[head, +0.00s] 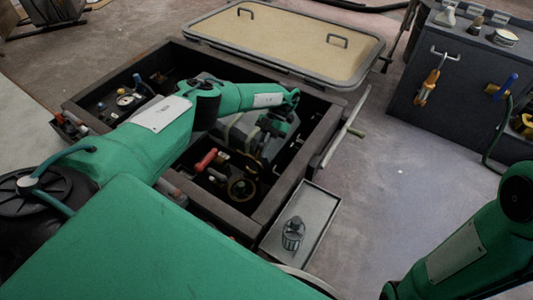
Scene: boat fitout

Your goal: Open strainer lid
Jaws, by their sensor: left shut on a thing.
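My left arm reaches over the open dark box (262,216), and my left gripper (268,130) is down inside it. The gripper is shut on a part among the grey fittings, which appears to be the strainer lid. The fingers and arm hide most of the lid, so I cannot tell whether it is seated or turned. A small dark ribbed cylinder (292,234) stands on a grey tray (318,212) at the box's right front. My right arm shows at the lower right, but its gripper is out of view.
A red-handled part (206,160) and a round yellowish ring (242,188) lie inside the box near my gripper. A large framed panel (285,38) lies behind the box. A dark cabinet (455,85) with hanging tools stands at the right. The floor between is clear.

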